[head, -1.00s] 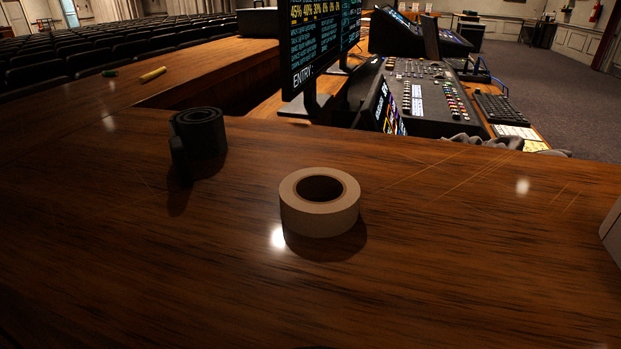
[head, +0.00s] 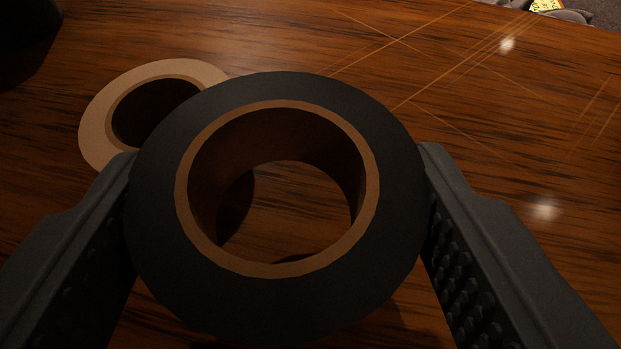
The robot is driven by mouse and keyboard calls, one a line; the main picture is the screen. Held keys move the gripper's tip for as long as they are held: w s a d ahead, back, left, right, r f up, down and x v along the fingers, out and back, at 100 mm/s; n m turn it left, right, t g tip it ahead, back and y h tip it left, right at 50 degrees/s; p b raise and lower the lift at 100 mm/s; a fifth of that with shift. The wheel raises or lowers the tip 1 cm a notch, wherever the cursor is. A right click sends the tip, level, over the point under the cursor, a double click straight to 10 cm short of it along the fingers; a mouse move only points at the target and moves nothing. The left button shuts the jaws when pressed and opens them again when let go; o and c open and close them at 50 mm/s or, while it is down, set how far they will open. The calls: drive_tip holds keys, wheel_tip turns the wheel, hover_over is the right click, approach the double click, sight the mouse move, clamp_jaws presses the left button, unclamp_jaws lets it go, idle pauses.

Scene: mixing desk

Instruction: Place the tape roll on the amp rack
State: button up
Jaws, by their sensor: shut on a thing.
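A black tape roll (head: 280,310) with a brown cardboard core fills the middle of the head view, its round face towards me. My gripper (head: 278,155) is shut on it, one ridged finger against its left side and one against its right. Wood and a dark shadow show through its hole. I cannot tell whether its underside touches the desk. A beige tape roll (head: 98,118) lies flat on the wood behind it to the left, partly hidden by the black roll. The amp rack is not in view.
The scratched, glossy wooden desk top (head: 490,200) is clear to the right. A dark object (head: 25,22), cut off by the frame, stands at the top left. Grey cloth (head: 567,15) shows beyond the desk's far edge at top right.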

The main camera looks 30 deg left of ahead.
sight(290, 293)
drive_tip(key=shift+w+f, duration=0.1)
drive_tip(key=shift+f, duration=1.75)
drive_tip(key=shift+r, duration=0.1)
drive_tip(key=o, duration=1)
drive_tip(key=shift+s+d+r, duration=0.2)
drive_tip(key=shift+s, duration=0.1)
drive_tip(key=v, duration=1)
drive_tip(key=shift+s+d+b, duration=0.1)
drive_tip(key=shift+s+b, duration=0.2)
drive_tip(key=shift+s, duration=0.05)
drive_tip(key=shift+s+d+r, duration=0.15)
drive_tip(key=shift+s+r, duration=0.05)
drive_tip(key=shift+s, duration=0.05)
